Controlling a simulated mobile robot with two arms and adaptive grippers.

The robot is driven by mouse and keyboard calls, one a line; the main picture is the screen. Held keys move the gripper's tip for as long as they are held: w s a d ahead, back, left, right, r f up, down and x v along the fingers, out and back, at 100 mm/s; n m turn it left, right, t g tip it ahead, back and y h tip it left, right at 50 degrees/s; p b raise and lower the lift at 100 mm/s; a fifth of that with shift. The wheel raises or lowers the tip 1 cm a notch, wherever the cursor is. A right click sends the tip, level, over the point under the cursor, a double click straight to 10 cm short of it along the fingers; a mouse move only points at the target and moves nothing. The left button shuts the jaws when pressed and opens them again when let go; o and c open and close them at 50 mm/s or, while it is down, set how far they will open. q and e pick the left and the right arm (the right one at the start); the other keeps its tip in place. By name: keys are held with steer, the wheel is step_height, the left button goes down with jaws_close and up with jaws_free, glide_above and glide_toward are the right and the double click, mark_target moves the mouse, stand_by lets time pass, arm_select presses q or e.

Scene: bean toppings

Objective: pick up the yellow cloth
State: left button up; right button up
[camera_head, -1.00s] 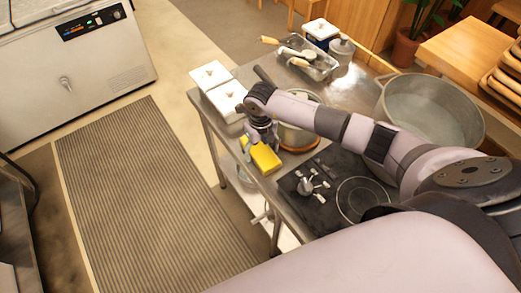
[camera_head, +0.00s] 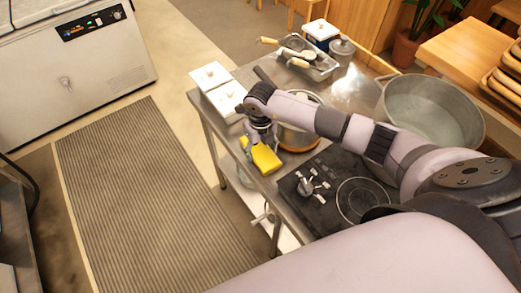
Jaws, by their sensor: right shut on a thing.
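The yellow cloth (camera_head: 266,159) is a folded, block-like piece at the near left edge of the steel table (camera_head: 245,73). My right gripper (camera_head: 254,147) reaches down over it from the right and is shut on it. A bit of yellow also shows to the left of the fingers. The fingertips are small and partly hidden by the gripper body and the cloth. I cannot tell whether the cloth is clear of the table top. My left gripper does not show.
A pot (camera_head: 297,137) stands close beside the gripper. Two white lidded containers (camera_head: 211,76) are behind it. A black stove (camera_head: 322,194) is at the near right, and a large pot (camera_head: 434,109) stands beyond. A ribbed mat (camera_head: 145,195) covers the floor to the left.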

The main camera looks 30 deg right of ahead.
mark_target(260, 149)
step_height(260, 149, up, 20)
steer(key=b, duration=0.4)
steer(key=shift+b, duration=0.3)
steer(key=o, duration=0.7)
steer(key=c, duration=0.7)
